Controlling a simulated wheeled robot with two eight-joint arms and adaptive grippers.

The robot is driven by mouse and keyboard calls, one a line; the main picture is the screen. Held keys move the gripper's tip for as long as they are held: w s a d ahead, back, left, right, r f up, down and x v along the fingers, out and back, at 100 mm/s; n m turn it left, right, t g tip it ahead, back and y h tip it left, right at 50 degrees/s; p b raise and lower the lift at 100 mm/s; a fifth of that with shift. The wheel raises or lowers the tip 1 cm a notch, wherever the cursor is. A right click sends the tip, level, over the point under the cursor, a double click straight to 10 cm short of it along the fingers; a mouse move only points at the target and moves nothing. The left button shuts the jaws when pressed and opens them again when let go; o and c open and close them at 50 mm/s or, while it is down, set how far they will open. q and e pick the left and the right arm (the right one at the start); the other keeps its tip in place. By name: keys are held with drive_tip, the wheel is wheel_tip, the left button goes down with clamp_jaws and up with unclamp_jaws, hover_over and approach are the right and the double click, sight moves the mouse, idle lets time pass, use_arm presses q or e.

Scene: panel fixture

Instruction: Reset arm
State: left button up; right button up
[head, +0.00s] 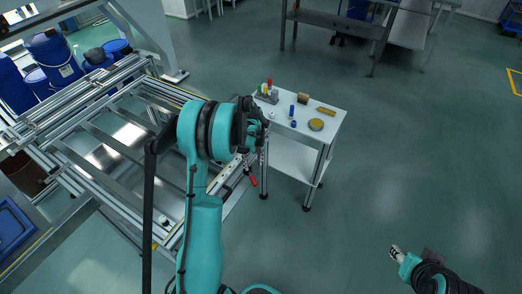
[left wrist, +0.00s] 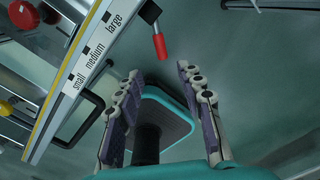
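My left arm reaches up through the middle of the head view, and its gripper (head: 258,143) is partly hidden behind the wrist, between the metal fixture frame (head: 105,130) and the small white cart. In the left wrist view my left gripper (left wrist: 160,75) has its two fingers spread apart with nothing between them. My right gripper (head: 396,252) is at the lower right of the head view over bare floor; it is too small to tell its opening.
A strip labelled small, medium, large (left wrist: 92,52) and a red-handled clamp (left wrist: 159,44) are close to my left gripper. The white cart (head: 335,118) holds several small coloured parts. Blue barrels (head: 55,62) stand behind the frame. The floor at right is open.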

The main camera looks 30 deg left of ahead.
use_arm(q)
drive_tip(key=s+d+r+n+t, duration=0.25)
drive_tip(key=d+r+n, duration=0.25)
drive_tip(key=r, duration=0.3)
drive_tip(key=s+d+r+n+t, duration=0.1)
drive_tip(key=s+d+r+n, duration=0.2)
drive_tip(key=d+r+n, duration=0.35)
drive_tip(key=s+d+r+n+t, duration=0.2)
drive_tip(key=s+d+r+n, duration=0.1)
drive_tip(key=s+n, duration=0.4)
drive_tip(key=s+d+r+n+t, duration=0.1)
drive_tip(key=s+d+r+n, duration=0.2)
drive_tip(key=s+d+n, duration=0.2)
drive_tip(key=shift+s+n+t, duration=0.35)
drive_tip(key=shift+s+n, duration=0.5)
drive_tip(key=shift+s, duration=0.3)
drive_tip(key=shift+r, duration=0.1)
